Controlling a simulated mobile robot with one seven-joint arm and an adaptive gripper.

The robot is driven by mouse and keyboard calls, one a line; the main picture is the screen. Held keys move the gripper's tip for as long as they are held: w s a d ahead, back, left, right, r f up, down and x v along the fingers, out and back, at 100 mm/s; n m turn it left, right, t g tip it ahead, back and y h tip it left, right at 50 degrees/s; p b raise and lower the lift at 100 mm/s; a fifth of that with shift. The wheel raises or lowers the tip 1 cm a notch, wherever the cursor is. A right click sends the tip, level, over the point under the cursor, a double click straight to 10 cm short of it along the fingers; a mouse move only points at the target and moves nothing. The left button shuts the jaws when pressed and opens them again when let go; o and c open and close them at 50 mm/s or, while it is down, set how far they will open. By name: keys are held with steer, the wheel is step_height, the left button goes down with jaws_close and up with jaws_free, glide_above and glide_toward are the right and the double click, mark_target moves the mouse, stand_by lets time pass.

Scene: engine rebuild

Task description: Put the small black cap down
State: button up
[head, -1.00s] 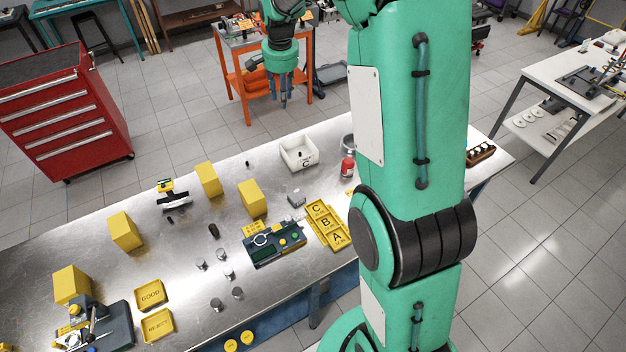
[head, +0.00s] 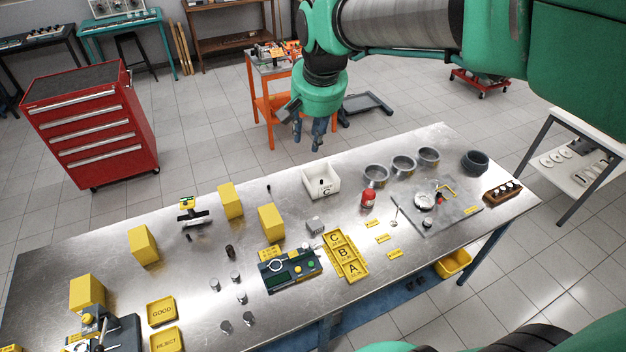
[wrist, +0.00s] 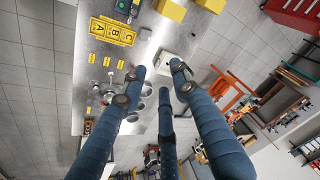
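The white bin (head: 334,190) stands near the bench's far edge and also shows in the wrist view (wrist: 164,63). A small dark item (head: 321,182) shows inside the bin; I cannot tell whether it is the cap. Another small black piece (head: 268,188) stands on the bench by the yellow blocks.
The steel bench (head: 190,285) carries yellow blocks (head: 231,201), a gauge unit (head: 290,269), a yellow A-B-C tray (head: 362,270), a red container (head: 368,198) and grey rings (head: 403,164). GOOD (head: 161,311) and REJECT (head: 165,340) trays sit at the left. An orange cart (head: 263,105) stands behind.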

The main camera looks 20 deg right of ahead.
steer(key=s+a+f+n+t, duration=0.1)
steer(key=s+a+n, duration=0.1)
steer(key=s, duration=0.8)
steer(key=s+a+f+n, duration=0.1)
steer(key=s+a+n, duration=0.1)
steer(key=s, duration=0.9)
steer(key=shift+s+a+n+t, duration=0.2)
steer(key=shift+a+n+t, duration=0.2)
step_height(320, 180, down, 16)
steer(key=b, duration=1.6)
steer(key=shift+o, duration=0.6)
steer(key=shift+r, duration=0.15)
